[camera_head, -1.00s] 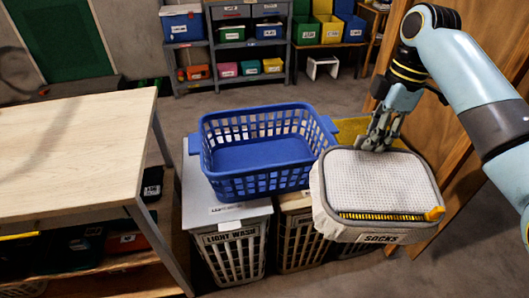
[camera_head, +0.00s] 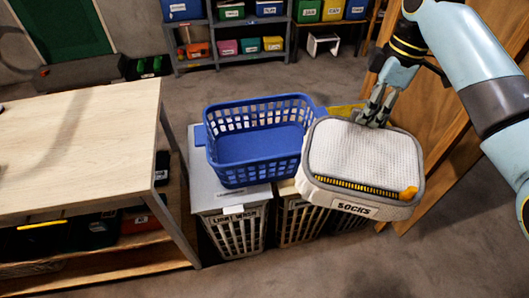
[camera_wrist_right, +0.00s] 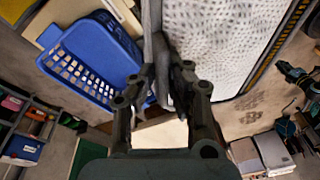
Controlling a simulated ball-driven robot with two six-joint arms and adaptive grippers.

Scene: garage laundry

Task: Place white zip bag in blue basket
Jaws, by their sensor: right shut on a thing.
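The white zip bag (camera_head: 362,158) has a grey rim, a yellow-and-black zip and a label reading SOCKS. My right gripper (camera_head: 374,117) is shut on its far rim and holds it up, to the right of the blue basket. In the right wrist view the gripper (camera_wrist_right: 158,88) pinches the grey edge beside the white mesh (camera_wrist_right: 215,40). The blue basket (camera_head: 234,173) is empty and stands on a light hamper lid; it also shows in the right wrist view (camera_wrist_right: 100,55). The bag's left side overlaps the basket's right side in the head view. My left gripper is not seen.
The basket stands on hampers, one labelled LIGHT WASH (camera_head: 236,232). A wooden table (camera_head: 80,150) is at the left. A shelf with coloured bins (camera_head: 228,45) stands at the back. A brown wooden panel (camera_head: 460,130) is at the right. Open floor lies behind the basket.

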